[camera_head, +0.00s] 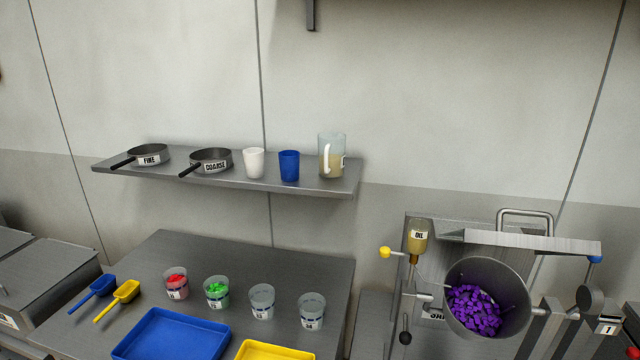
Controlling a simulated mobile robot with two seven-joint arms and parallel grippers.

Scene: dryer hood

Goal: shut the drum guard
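The metal drum (522,306) stands at the right, its round mouth facing me and uncovered. Many small purple pieces (473,309) lie inside it. A flat grey metal bar (530,243) runs across above the drum, with a blue tip (594,260) at its right end. A bent metal tube loop (525,212) rises behind that bar. I cannot tell for certain which of these parts is the drum guard; nothing lies across the drum mouth. Neither of my grippers is in view.
An oil cup (417,236), a yellow knob (385,252) and a black-knobbed lever (405,337) sit left of the drum. A shelf (225,175) holds pans, cups and a jug. The table (240,258) holds scoops, tubs and a blue tray (172,312).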

